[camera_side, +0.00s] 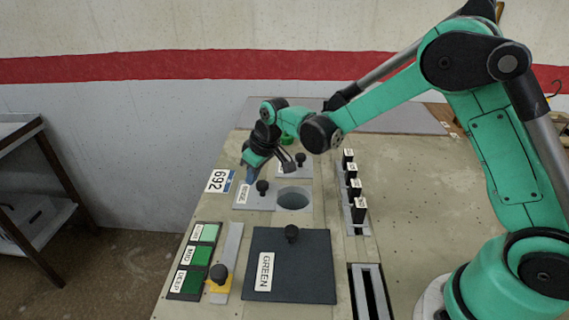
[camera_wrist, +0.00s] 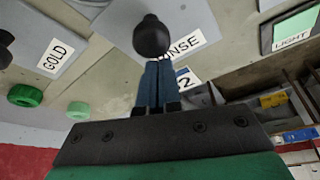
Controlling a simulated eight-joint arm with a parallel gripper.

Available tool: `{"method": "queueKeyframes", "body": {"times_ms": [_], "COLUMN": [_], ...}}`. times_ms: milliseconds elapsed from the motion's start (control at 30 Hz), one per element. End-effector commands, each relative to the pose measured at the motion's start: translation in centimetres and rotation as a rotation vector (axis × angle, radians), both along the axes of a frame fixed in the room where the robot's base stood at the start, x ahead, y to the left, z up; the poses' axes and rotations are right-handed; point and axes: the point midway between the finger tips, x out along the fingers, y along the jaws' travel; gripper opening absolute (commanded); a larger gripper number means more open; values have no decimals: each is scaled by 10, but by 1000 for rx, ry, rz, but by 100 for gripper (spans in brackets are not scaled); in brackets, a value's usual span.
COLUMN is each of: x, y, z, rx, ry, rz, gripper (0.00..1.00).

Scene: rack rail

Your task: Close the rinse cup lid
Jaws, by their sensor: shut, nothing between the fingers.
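The rinse cup lid (camera_side: 268,202) is a flat grey plate with a black knob (camera_side: 262,187) and a white label, lying on the panel left of the round rinse cup opening (camera_side: 293,199). The opening is uncovered. In the wrist view the lid (camera_wrist: 122,20) shows its knob (camera_wrist: 152,36) and part of the label. My gripper (camera_side: 249,178) has blue fingers, shut and empty, at the lid's far left side, beside the knob. In the wrist view the fingertips (camera_wrist: 158,64) appear right against the knob's picture; I cannot tell whether they touch it.
Behind is a lid labelled GOLD (camera_wrist: 60,50), with green knobs (camera_wrist: 25,95) nearby. A dark cover labelled GREEN (camera_side: 310,270) lies in front. Black-topped levers (camera_side: 354,188) stand to the right. Green buttons (camera_side: 198,256) and a yellow-based knob (camera_side: 219,283) are front left.

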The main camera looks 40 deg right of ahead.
Motion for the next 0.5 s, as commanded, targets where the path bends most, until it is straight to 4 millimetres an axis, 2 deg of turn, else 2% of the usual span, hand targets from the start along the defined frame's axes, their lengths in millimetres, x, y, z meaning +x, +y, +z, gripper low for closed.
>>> {"method": "queueKeyframes", "body": {"times_ms": [233,500], "x": [-5,-47], "y": [-6,-49], "z": [0,0], "rx": [0,1], "ry": [0,0], "rz": [-1,-5], "gripper": [0,0]}}
